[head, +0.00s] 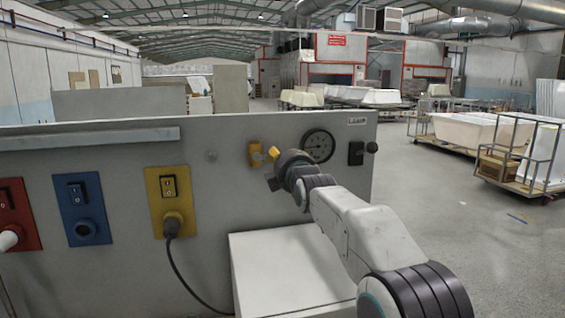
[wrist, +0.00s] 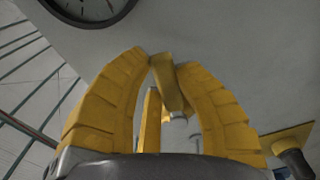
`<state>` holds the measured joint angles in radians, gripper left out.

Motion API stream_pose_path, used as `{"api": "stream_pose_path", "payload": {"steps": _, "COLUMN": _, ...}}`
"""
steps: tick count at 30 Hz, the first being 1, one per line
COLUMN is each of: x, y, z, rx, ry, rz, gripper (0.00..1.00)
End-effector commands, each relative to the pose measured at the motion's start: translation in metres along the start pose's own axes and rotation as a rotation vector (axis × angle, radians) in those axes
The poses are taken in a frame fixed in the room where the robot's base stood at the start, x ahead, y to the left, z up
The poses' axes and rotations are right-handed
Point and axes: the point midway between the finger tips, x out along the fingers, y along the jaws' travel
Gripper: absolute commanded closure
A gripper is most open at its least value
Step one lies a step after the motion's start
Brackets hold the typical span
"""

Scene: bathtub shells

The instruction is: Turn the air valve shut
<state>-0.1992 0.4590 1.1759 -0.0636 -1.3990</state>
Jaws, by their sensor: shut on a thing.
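The air valve (head: 255,154) is a small yellow fitting on the grey panel, left of the round pressure gauge (head: 318,146). In the wrist view its yellow handle (wrist: 167,82) lies between the fingertips of my gripper (wrist: 164,62), with a pale metal part just below it. My gripper is shut on the handle, its yellow fingers on either side. In the head view, my gripper (head: 271,160) is at the valve and my wrist partly hides the area. A second upright yellow strip (wrist: 152,120) shows between the fingers; I cannot tell what it is.
Red (head: 15,215), blue (head: 80,208) and yellow (head: 168,201) socket boxes are on the panel's left; a black cable hangs from the yellow one. A white box (head: 285,270) stands below the valve. A black switch (head: 356,153) is right of the gauge.

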Motion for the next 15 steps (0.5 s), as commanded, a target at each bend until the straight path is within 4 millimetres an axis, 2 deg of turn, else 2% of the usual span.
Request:
{"api": "stream_pose_path", "payload": {"steps": 6, "x": 0.0001, "y": 0.0110, "z": -0.0018, "rx": -0.153, "ry": 0.000, "rz": 0.003, "gripper": 1.00}}
{"api": "stream_pose_path", "payload": {"steps": 15, "x": 0.0000, "y": 0.0130, "z": -0.0024, "rx": -0.190, "ry": 0.000, "rz": 0.003, "gripper": 1.00}}
